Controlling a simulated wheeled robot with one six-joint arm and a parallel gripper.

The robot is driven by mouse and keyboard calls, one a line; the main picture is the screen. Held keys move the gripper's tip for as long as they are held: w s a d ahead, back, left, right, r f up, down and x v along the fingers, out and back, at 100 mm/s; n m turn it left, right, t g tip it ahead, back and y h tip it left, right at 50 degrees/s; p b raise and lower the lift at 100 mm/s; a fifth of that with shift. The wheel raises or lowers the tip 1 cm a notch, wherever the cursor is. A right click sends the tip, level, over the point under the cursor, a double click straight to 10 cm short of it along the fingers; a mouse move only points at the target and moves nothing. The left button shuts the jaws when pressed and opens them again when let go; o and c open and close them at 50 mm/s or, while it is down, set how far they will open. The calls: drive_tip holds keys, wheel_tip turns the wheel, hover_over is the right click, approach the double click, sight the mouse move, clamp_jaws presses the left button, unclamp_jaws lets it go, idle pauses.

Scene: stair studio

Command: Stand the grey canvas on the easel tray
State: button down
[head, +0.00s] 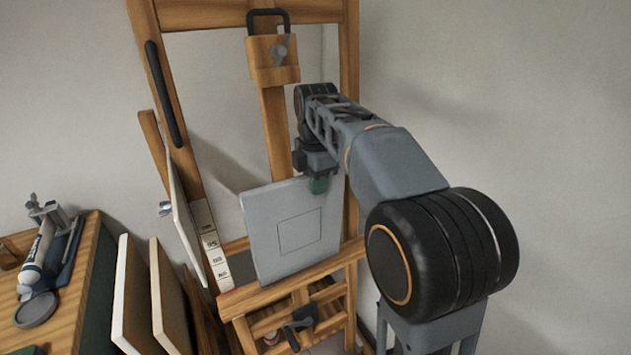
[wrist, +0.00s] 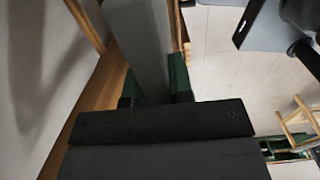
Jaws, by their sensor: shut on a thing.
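The grey canvas (head: 262,228), a thin panel with a square outline on its face, is upright and slightly tilted at the easel. Its lower edge is at the wooden easel tray (head: 345,256); I cannot tell whether it rests on the tray or hangs just above. My gripper (head: 319,185) is shut on the canvas's top edge near its right corner. In the wrist view the green finger pads hold the canvas (wrist: 140,45) from both sides. The back of the canvas is hidden in the head view.
The easel's top clamp (head: 272,62) hangs on the mast above the canvas. A pale panel (head: 184,222) and a marked strip (head: 211,246) stand left of it. More panels (head: 134,295) lean beside a wooden cabinet (head: 72,285) with tools on it. The wall side at right is clear.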

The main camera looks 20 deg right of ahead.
drive_tip(key=shift+f+b, duration=0.35)
drive_tip(key=shift+f, duration=0.15)
drive_tip(key=c, duration=0.9)
unclamp_jaws()
drive_tip(key=shift+s, duration=0.1)
wheel_tip(320, 180, up, 14)
drive_tip(key=p, duration=0.3)
drive_tip(key=shift+p, duration=0.3)
drive_tip(key=shift+f, duration=0.1)
drive_tip(key=s+f+m+t+p, duration=0.1)
drive_tip(key=s+f+m, duration=0.4)
drive_tip(key=f+m, duration=0.1)
drive_tip(key=s+f+m+t, duration=0.1)
drive_tip(key=s+f+m, duration=0.5)
drive_tip(key=m, duration=0.1)
drive_tip(key=s+f+m+t+p, duration=0.1)
drive_tip(key=s+f+m, duration=0.4)
drive_tip(key=f+m, duration=0.2)
drive_tip(key=shift+s+a+t+p, duration=0.15)
drive_tip(key=shift+s+t+p, duration=0.15)
drive_tip(key=shift+c, duration=0.4)
